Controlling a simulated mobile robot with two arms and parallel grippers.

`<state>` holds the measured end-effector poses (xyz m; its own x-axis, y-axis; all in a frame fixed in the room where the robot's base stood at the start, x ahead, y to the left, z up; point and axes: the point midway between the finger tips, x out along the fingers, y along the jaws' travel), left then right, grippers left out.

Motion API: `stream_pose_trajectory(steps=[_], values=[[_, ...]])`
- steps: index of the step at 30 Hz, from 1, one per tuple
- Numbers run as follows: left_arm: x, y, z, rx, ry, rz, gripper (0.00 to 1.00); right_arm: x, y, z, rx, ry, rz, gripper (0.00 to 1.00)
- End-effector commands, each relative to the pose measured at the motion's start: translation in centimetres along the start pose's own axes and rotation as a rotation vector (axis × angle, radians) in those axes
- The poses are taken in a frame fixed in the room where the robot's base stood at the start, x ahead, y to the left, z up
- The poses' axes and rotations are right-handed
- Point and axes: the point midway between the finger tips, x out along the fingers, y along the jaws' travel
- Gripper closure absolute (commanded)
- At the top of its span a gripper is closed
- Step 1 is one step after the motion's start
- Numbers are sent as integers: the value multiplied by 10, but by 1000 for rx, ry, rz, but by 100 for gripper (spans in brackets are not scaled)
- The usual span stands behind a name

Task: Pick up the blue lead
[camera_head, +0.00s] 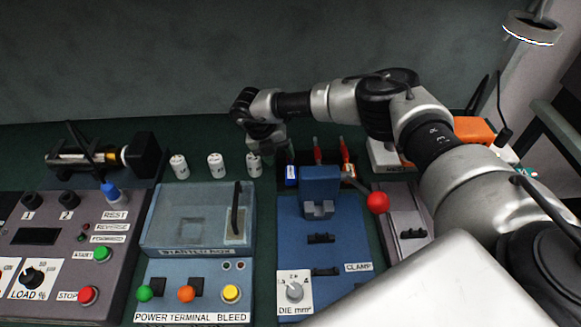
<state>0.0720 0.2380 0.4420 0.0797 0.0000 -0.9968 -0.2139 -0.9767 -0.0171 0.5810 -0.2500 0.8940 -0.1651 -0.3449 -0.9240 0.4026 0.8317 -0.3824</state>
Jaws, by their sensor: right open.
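A small blue item with a pale band (291,175), likely the blue lead, stands at the left end of a dark holder. A red lead (318,152) and an orange-red lead (346,155) stand beside it. My right gripper (272,146) is at the back of the bench, just above and left of the blue item. Its jaws are open and appear empty; the fingers are small and partly hidden by the wrist. Whether they touch anything cannot be told. My left gripper is out of view.
White labelled cylinders (216,166) stand left of the holder, one close under my right gripper. A blue clamp (320,190) with a red-knobbed lever (377,202) stands in front. A blue plug (111,193) sits on the left panel. An orange object (473,130) is behind my right arm.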

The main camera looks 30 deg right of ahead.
Motion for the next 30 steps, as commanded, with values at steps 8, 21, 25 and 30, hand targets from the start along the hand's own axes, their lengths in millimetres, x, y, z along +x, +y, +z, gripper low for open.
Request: stream_pose_trajectory(steps=[8,21,25,30], values=[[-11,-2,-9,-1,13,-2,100,30,-4,6,1,1,-3,48],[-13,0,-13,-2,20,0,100,55,-3,7,0,-1,0,48],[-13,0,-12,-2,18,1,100,55,-3,7,0,-1,0,67],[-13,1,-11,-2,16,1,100,55,-4,7,0,-1,0,84]])
